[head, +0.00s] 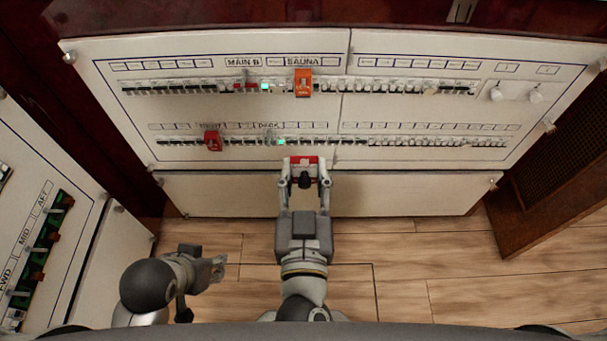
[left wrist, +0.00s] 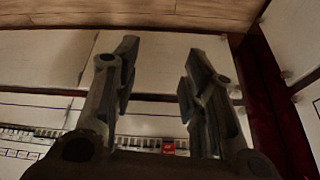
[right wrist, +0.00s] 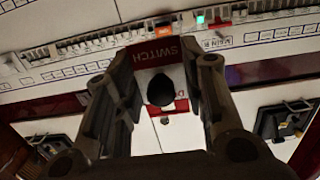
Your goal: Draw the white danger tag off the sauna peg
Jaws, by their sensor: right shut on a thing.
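My right gripper (head: 304,182) is shut on a tag (head: 303,160) and holds it below the lower breaker row. The tag shows as red and white in the head view. In the right wrist view, the tag's band (right wrist: 157,53) reads "SWITCH", and a dark round thing (right wrist: 161,90) covers part of it. An orange tag (head: 303,83) hangs by the SAUNA label on the upper row. My left gripper (head: 216,268) is low at the left, away from the panel; the left wrist view shows its fingers (left wrist: 157,80) apart and empty.
A red tag (head: 213,141) hangs on the lower row at left. The panel (head: 420,120) carries two breaker rows with green lamps. A side panel (head: 80,235) with coloured parts stands at left, and a brown grille (head: 560,150) at right. Wooden floor (head: 400,265) is clear.

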